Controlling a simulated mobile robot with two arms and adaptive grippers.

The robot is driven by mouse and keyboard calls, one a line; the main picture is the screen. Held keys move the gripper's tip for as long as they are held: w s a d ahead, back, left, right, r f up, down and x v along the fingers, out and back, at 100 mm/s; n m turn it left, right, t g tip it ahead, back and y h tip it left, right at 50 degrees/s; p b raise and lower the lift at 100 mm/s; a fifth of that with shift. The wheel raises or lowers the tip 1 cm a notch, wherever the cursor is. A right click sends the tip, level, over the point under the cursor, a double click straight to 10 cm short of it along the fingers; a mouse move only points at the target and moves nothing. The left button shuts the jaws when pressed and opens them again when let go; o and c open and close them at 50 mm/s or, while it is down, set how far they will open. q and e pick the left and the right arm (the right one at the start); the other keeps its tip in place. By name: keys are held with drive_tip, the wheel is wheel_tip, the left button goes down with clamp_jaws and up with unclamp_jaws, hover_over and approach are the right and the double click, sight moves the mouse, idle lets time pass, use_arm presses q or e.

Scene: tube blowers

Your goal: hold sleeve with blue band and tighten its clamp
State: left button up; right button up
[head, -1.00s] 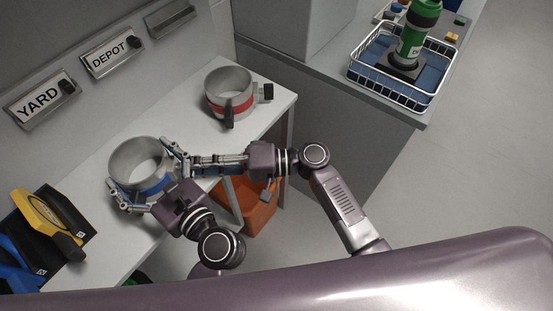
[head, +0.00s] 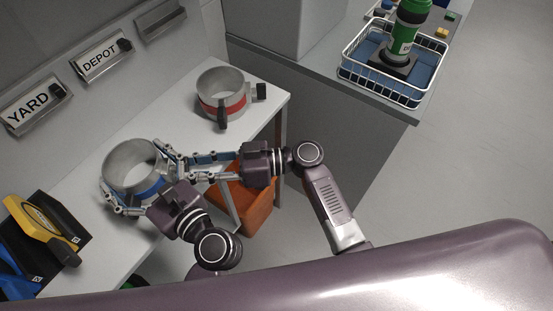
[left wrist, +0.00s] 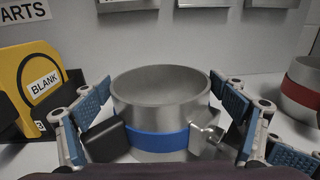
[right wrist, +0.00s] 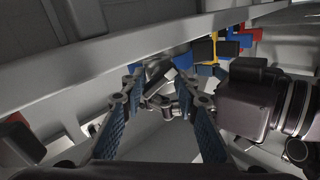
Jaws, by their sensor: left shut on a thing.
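The grey metal sleeve with the blue band (head: 131,158) stands upright on the white bench; it also shows in the left wrist view (left wrist: 165,92). My left gripper (head: 131,196) is shut on it, with one finger on each side. A black handle (left wrist: 104,137) sits at the band's left in the left wrist view, and the metal clamp screw (left wrist: 209,134) at its right. My right gripper (head: 174,162) is at the sleeve's right side, its fingers apart. In the right wrist view, metal clamp parts (right wrist: 161,101) show between the fingertips; contact cannot be told.
A sleeve with a red band (head: 221,92) stands farther back on the bench. Signs YARD (head: 29,108) and DEPOT (head: 101,57) are on the wall. A wire basket (head: 393,82) holds a green bottle (head: 405,32).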

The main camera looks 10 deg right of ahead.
drive_tip(key=shift+f+n, duration=0.1)
drive_tip(key=shift+n, duration=1.1)
drive_tip(key=d, duration=1.1)
drive_tip(key=s+a+f+n+g+h, duration=0.1)
drive_tip(key=s+a+f+h, duration=0.15)
drive_tip(key=f, duration=0.45)
drive_tip(key=s+a+f+n+g+h, duration=0.1)
drive_tip(key=s+f+n+h, duration=0.15)
drive_tip(key=f, duration=0.45)
drive_tip(key=w+d+f+t+h, duration=0.2)
drive_tip(key=w+d+t+h, duration=0.1)
drive_tip(key=w+d, duration=0.3)
drive_tip(key=w+d+f+t+h, duration=0.2)
drive_tip(key=w+d+t+h, duration=0.1)
drive_tip(key=w+d, duration=0.4)
drive_tip(key=w+t, duration=0.1)
drive_tip(key=w, duration=0.1)
drive_tip(key=shift+w+d+f, duration=0.25)
drive_tip(key=shift+w+f, duration=0.05)
drive_tip(key=shift+f, duration=0.1)
